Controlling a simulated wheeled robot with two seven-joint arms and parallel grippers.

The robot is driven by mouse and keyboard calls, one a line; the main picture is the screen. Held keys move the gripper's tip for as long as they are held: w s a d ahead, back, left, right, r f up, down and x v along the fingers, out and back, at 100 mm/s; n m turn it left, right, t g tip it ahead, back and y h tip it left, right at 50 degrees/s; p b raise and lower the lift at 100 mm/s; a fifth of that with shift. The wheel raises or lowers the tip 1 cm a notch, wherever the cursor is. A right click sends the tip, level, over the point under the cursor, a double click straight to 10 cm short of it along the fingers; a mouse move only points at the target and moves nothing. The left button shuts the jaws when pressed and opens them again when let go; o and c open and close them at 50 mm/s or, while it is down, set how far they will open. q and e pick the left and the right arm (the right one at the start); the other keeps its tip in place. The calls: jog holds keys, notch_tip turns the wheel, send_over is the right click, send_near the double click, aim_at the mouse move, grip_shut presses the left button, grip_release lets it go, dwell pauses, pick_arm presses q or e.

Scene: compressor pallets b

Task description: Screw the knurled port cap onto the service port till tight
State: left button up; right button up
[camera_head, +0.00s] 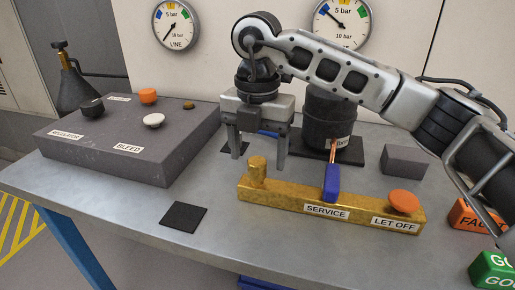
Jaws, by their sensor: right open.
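A brass block (292,202) lies on the table with a SERVICE label on its front. A short brass upright (257,172) stands at its left end; I cannot tell whether this is the bare service port or the port with the knurled cap on it. No separate cap shows elsewhere. My right gripper (258,151) points down, open, its fingers wide apart. In the picture its fingertips are just above and to either side of the upright's top; I see no contact. My left gripper is not in view.
A blue lever (332,183) and an orange knob (404,201) labelled LET OFF are on the block. A grey panel (128,142) with knobs stands at left. A black cylinder (333,115) stands behind. An empty dark pad (183,217) lies at front left. Orange and green blocks are at right.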

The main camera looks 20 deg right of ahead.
aim_at(258, 160)
jog(key=shift+r, duration=0.1)
notch_tip(258, 160, up, 16)
jog(key=p, duration=0.2)
dwell(0.3)
